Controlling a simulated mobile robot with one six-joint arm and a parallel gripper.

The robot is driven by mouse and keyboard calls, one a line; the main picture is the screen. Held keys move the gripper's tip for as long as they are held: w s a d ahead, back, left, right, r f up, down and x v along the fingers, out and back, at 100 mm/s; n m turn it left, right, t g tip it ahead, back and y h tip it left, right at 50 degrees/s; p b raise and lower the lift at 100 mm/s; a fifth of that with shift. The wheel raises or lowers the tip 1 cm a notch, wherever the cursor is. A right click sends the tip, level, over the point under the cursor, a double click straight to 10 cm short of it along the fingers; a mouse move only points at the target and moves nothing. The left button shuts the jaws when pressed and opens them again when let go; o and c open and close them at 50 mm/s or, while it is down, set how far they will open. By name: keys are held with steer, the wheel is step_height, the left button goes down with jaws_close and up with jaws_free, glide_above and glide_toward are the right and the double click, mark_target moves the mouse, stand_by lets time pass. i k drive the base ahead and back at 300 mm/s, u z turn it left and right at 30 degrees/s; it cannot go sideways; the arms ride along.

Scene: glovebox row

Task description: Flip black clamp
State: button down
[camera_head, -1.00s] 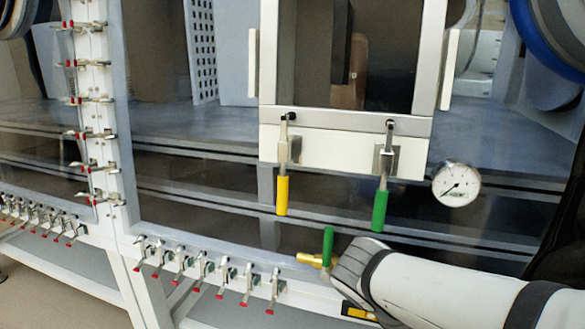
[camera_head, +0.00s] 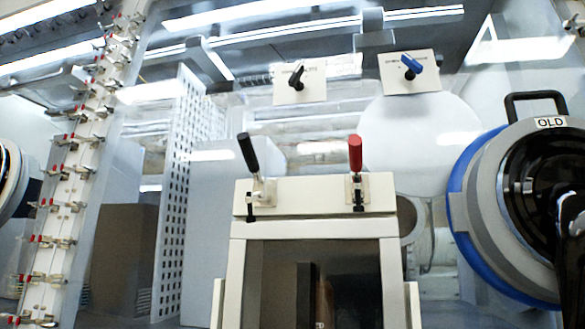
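The black clamp (camera_head: 248,153) is on the top left of the door frame. Its black handle points up and leans a little to the left, and its metal base sits on the cream plate. A red-handled clamp (camera_head: 355,155) stands upright on the same plate, to its right. My gripper is not in this view, so its state and its distance from the clamp are hidden.
A black knob (camera_head: 297,76) and a blue knob (camera_head: 411,66) sit on plates above the clamps. A large round port with a blue ring (camera_head: 470,235) and black handle stands at right. Several red-tipped clamps line the post (camera_head: 72,165) at left.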

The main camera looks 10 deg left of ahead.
mark_target(243, 138)
steer(key=k, duration=1)
steer(key=z, duration=0.05)
